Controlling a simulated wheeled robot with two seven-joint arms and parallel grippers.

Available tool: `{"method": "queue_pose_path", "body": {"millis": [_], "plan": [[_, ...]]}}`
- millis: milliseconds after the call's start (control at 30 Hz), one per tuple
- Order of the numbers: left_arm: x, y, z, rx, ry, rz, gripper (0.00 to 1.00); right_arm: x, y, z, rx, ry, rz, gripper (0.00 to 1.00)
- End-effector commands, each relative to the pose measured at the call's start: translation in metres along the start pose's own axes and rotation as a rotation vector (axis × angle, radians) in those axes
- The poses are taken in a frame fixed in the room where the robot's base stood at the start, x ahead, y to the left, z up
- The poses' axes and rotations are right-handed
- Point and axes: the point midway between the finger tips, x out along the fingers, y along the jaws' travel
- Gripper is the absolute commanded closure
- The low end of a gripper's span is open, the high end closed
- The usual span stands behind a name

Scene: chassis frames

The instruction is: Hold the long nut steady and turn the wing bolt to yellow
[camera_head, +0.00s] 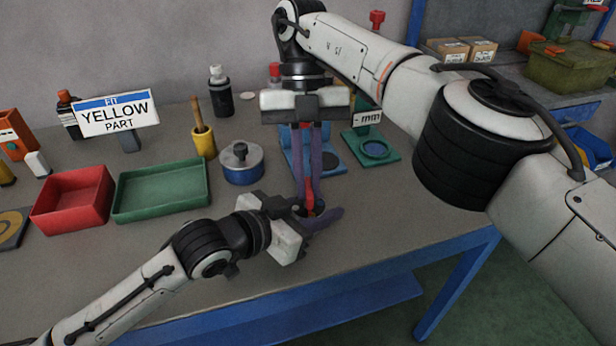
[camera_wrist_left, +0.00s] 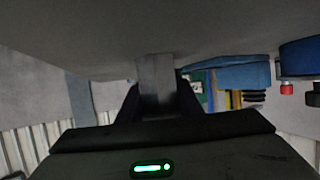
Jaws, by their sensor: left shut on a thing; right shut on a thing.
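My left gripper (camera_head: 322,218) reaches in low from the left, over the table's front edge. In the left wrist view its dark fingers (camera_wrist_left: 157,112) are shut on a grey block-like piece (camera_wrist_left: 155,75), which I take to be the long nut. My right gripper (camera_head: 308,190) points down from above, its purplish fingers close together just above the left fingers. A red piece (camera_head: 309,193) shows between the right fingers, likely part of the wing bolt. The grippers hide most of both parts, so I cannot see the thread or any yellow mark.
A sign (camera_head: 117,112) reads "FIT YELLOW PART". A red tray (camera_head: 73,200) and a green tray (camera_head: 160,190) stand left. A blue tin (camera_head: 242,165) and a yellow cup (camera_head: 204,143) stand behind the grippers. A green gauge stand (camera_head: 372,150) is at the right.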

Motion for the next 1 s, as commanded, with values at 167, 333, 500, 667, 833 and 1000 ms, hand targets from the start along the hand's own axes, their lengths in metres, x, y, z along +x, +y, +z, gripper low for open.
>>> {"method": "queue_pose_path", "body": {"millis": [167, 333, 500, 667, 833, 1000], "plan": [[-0.0003, 0.0011, -0.0019, -0.001, 0.006, 0.003, 0.99, 0.0034, -0.0016, 0.0016, 0.003, 0.001, -0.004, 1.0], [-0.0003, 0.001, -0.002, -0.001, 0.006, 0.002, 0.99, 0.0033, -0.0017, 0.0016, 0.004, 0.002, -0.003, 0.85], [-0.0002, 0.0006, -0.0018, -0.001, 0.005, 0.001, 0.99, 0.002, -0.0012, 0.001, 0.003, 0.001, -0.001, 0.71], [-0.0002, 0.0003, -0.0016, -0.001, 0.004, 0.001, 0.99, 0.001, -0.0006, 0.0005, 0.002, 0.001, 0.0, 0.71], [-0.0002, 0.0, -0.0015, 0.0, 0.004, 0.0, 0.99, 0.0006, -0.0013, 0.0008, 0.026, 0.001, 0.012, 0.71], [-0.0002, -0.0001, -0.0015, 0.0, 0.003, 0.0, 0.99, 0.0005, -0.003, 0.0009, 0.122, 0.0, 0.052, 0.71]]}}
